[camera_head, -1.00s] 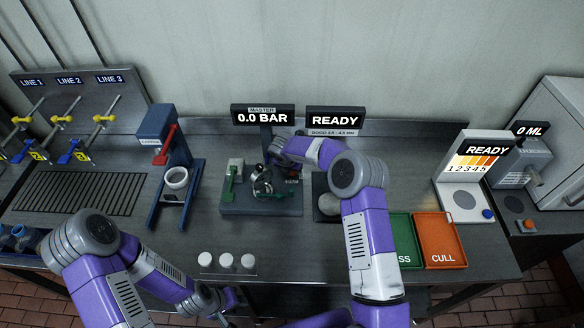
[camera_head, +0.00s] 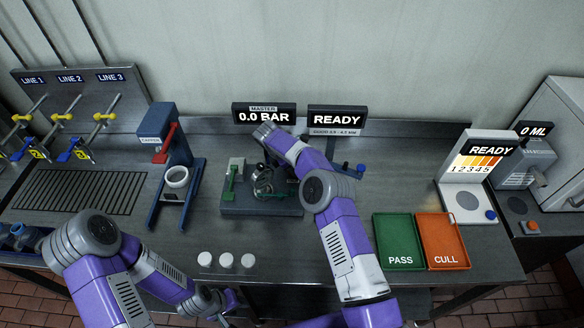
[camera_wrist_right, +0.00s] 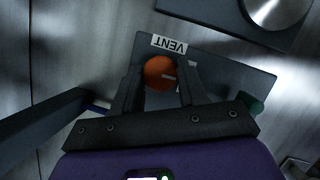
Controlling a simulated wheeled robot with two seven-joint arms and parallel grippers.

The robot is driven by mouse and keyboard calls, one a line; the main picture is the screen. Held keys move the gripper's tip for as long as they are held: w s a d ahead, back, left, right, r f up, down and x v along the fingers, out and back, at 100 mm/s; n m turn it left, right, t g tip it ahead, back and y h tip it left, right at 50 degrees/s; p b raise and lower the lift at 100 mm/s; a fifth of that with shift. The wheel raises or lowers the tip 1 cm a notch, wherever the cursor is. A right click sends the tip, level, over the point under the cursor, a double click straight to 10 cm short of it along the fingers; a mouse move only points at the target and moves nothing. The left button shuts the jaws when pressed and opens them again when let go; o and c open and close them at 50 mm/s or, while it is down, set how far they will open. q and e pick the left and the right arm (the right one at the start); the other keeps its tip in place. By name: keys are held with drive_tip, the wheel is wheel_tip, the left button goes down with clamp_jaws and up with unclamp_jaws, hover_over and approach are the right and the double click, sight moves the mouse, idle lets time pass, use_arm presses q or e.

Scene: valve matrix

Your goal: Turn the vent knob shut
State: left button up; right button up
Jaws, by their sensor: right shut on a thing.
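The vent knob (camera_wrist_right: 160,72) is a round orange knob with a pale pointer mark, beside an upside-down VENT label (camera_wrist_right: 169,44) on a dark block. My right gripper (camera_wrist_right: 157,82) is shut around it, one finger on each side, in the right wrist view. In the head view my right arm reaches over the fixture (camera_head: 262,205) below the MASTER 0.0 BAR display (camera_head: 263,115), and its wrist hides the knob. My left gripper (camera_head: 216,301) hangs low near the bench's front edge, away from the fixture, and its jaws are too small to read.
A blue stand (camera_head: 172,150) is left of the fixture. Several white caps (camera_head: 226,261) lie at the front. Green PASS (camera_head: 399,262) and orange CULL (camera_head: 445,262) trays are at the right.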

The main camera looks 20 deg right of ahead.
drive_tip(key=shift+m, duration=0.5)
drive_tip(key=o, duration=1.1)
drive_tip(key=shift+c, duration=0.2)
drive_tip(key=v, duration=0.7)
drive_tip(key=shift+r, duration=0.3)
drive_tip(key=shift+w+a, duration=0.1)
drive_tip(key=shift+w, duration=0.05)
